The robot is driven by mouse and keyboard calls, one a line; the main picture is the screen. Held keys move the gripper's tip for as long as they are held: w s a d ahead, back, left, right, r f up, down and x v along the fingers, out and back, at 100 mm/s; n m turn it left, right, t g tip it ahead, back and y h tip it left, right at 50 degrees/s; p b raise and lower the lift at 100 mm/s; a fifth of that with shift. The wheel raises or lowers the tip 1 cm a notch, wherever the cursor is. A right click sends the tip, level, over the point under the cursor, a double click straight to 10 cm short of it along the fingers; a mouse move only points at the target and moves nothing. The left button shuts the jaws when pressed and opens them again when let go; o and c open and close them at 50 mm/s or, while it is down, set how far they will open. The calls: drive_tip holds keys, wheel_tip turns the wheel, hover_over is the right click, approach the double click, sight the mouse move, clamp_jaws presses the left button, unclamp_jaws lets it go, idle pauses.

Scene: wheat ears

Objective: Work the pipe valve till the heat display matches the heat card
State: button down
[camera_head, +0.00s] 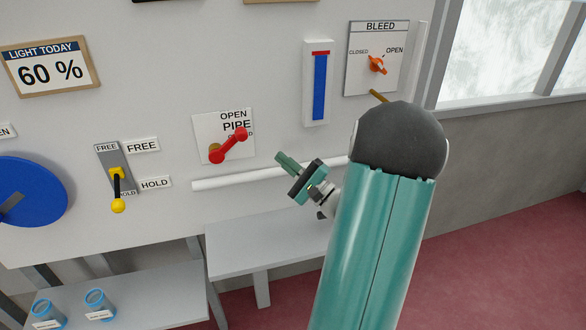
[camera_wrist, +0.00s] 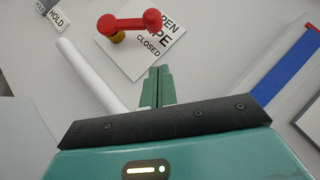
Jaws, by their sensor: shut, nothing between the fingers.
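The pipe valve is a red lever (camera_head: 229,146) on a white plate with OPEN at the top and CLOSED at the right. Its pivot is at the lower left and its ball end points up and right, partly over the CLOSED label. The lever (camera_wrist: 130,25) also shows at the top of the wrist view. My gripper (camera_head: 281,160) is shut and empty, to the right of the plate and apart from the lever. Its fingers (camera_wrist: 157,72) lie below the plate in the wrist view. No heat display or heat card can be made out.
A white pipe (camera_head: 240,178) runs below the plate. A blue gauge with a red mark (camera_head: 319,85) and the BLEED knob (camera_head: 377,64) are at the right. A yellow FREE/HOLD lever (camera_head: 118,190), a blue wheel (camera_head: 40,185) and a LIGHT TODAY card (camera_head: 50,68) are at the left.

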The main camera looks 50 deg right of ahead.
sight(229, 146)
drive_tip(key=w+a+r, duration=0.3)
drive_tip(key=w+r, duration=0.1)
drive_tip(key=w, duration=0.2)
drive_tip(key=shift+a+r, duration=0.1)
drive_tip(key=shift+w+a+r+n+g+y, duration=0.25)
drive_tip(key=shift+a+r+n+g+y, duration=0.15)
drive_tip(key=shift+r+n, duration=0.15)
drive_tip(key=shift+d, duration=0.1)
